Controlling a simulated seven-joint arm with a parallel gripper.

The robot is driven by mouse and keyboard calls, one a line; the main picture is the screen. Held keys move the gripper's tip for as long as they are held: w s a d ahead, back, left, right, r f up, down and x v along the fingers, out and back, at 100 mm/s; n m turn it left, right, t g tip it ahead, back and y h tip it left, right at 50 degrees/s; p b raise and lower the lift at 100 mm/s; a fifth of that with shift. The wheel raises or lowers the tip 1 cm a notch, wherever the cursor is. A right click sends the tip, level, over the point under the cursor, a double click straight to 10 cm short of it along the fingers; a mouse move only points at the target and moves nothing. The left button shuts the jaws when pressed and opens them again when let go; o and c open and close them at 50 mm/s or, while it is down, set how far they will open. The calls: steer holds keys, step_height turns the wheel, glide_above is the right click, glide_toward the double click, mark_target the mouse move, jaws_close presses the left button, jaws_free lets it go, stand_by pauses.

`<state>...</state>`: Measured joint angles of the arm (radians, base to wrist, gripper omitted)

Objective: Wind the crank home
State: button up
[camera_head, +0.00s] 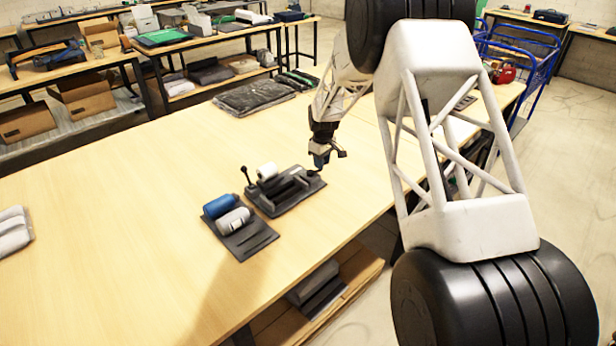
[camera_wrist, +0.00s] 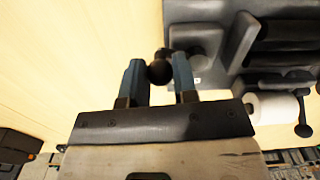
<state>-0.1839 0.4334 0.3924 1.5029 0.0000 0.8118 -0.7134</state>
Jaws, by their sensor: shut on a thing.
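A dark grey machine (camera_head: 285,192) with long dark rollers and a white roll (camera_head: 267,171) sits on the wooden table; its base also shows in the wrist view (camera_wrist: 193,12). My gripper (camera_head: 321,164) is at the machine's right end. In the wrist view my gripper (camera_wrist: 158,74) has its two blue-grey fingers on either side of the crank's round dark knob (camera_wrist: 160,70). The fingers are shut on the knob. The crank's arm is mostly hidden. A separate upright lever with a black knob (camera_head: 245,171) stands at the machine's left end.
A dark mat (camera_head: 250,241) with a blue roll (camera_head: 219,206) and a pale roll (camera_head: 233,220) lies left of the machine. A dark folded garment stack (camera_head: 252,96) lies behind. The table's left side is mostly bare. A blue-framed cart (camera_head: 530,50) stands at the back right.

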steer(key=shift+w+f, duration=0.15)
steer(key=shift+w+a, duration=0.15)
steer(key=shift+a, duration=0.05)
stand_by(0.3)
steer(key=shift+w+a, duration=0.3)
steer(key=shift+w, duration=0.05)
stand_by(0.4)
steer(key=o, duration=0.7)
steer(key=shift+o, duration=0.2)
steer(key=shift+r, duration=0.25)
step_height(320, 180, up, 7)
stand_by(0.4)
steer(key=shift+f, duration=0.1)
